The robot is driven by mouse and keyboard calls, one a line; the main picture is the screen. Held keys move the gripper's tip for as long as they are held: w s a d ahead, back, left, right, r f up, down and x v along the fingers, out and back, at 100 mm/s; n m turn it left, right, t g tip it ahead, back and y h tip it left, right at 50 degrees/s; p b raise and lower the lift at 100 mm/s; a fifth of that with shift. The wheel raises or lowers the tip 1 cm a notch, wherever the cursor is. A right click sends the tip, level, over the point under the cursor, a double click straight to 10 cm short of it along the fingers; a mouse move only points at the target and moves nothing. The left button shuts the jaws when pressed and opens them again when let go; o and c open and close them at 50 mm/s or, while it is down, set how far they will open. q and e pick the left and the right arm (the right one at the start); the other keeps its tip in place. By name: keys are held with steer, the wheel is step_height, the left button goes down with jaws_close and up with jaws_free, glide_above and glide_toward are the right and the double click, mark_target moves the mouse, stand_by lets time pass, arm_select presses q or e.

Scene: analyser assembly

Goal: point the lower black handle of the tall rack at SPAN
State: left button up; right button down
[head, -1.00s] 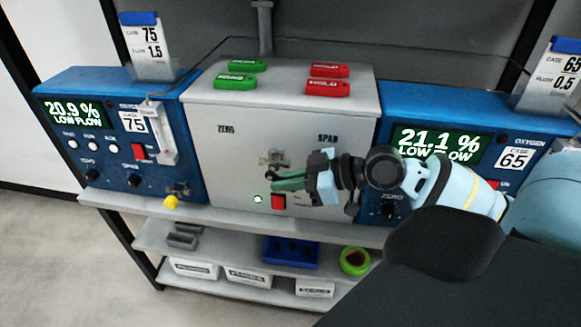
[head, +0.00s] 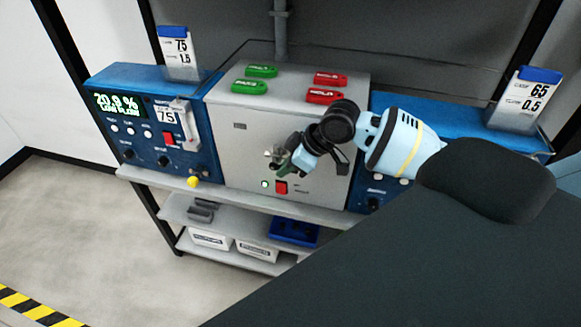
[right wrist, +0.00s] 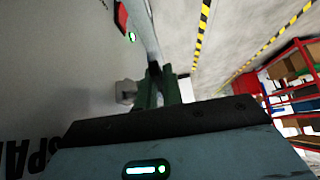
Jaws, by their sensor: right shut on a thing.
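The tall grey cabinet (head: 240,155) stands in the middle, between two blue analysers. The SPAN lettering (right wrist: 30,155) shows partly in the right wrist view; in the head view my right arm covers that part of the front. My right gripper (head: 282,168) is at the middle of the cabinet front, beside a small metal fitting (head: 272,152). Its dark green fingers (right wrist: 160,88) are close together in the right wrist view. They are shut on the lower black handle, which is mostly hidden by the fingers, so its pointing direction is unclear. My left gripper is not in view.
A red switch (head: 281,187) and a lit green lamp (head: 264,184) sit just below the gripper. Green tags (head: 262,71) and red tags (head: 325,95) lie on the cabinet top. A yellow knob (head: 193,182) projects at the lower left. Shelves with boxes are below.

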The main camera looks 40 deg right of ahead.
steer(key=shift+r, duration=0.1)
stand_by(0.4)
steer(key=c, duration=1.8)
jaws_free()
steer(key=shift+v, duration=3.9)
steer(key=shift+w, duration=0.1)
